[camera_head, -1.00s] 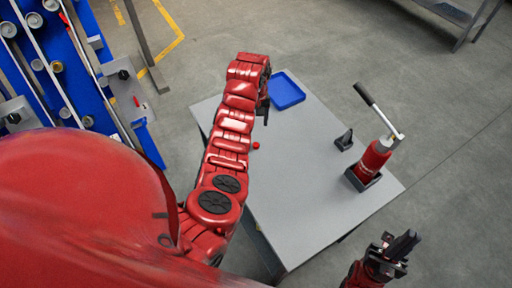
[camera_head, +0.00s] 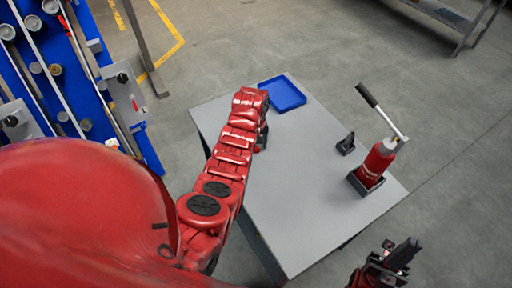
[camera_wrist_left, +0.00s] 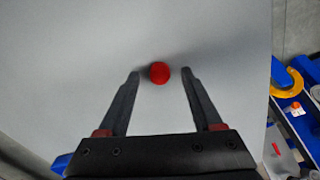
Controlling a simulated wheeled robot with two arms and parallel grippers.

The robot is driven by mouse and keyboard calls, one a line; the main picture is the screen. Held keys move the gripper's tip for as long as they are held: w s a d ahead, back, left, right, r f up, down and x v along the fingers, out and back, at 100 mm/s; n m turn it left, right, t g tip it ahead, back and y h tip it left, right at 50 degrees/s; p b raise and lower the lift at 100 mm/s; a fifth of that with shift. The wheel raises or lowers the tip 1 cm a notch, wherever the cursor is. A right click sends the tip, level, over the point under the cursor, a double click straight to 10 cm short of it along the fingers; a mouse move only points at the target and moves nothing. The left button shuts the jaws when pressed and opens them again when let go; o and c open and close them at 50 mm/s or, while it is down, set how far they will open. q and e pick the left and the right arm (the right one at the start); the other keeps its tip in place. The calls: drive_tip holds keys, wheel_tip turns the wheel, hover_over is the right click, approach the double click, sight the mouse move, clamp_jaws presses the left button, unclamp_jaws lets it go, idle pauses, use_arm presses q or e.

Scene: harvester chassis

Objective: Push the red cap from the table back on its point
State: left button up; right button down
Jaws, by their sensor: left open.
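The red cap (camera_wrist_left: 160,73) is a small round red piece on the grey table (camera_wrist_left: 70,80). In the left wrist view it lies between the tips of my left gripper (camera_wrist_left: 161,76), with a gap to each finger. That gripper is open and empty. In the head view my left gripper (camera_head: 262,138) is low over the table, largely covered by its own arm, and the cap is hidden there. My right gripper (camera_head: 398,260) is off the table's front right edge, and its jaw opening is unclear.
A blue tray (camera_head: 282,95) is at the table's far end. A small black stand (camera_head: 346,144) and a red pump with a lever (camera_head: 375,162) stand to the right. The blue chassis (camera_head: 85,85) is at the left, apart from the table. The middle of the table is clear.

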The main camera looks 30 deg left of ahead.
use_arm(q)
drive_tip(key=shift+f, duration=0.2)
clamp_jaws()
drive_tip(key=shift+r, duration=0.15)
idle(0.4)
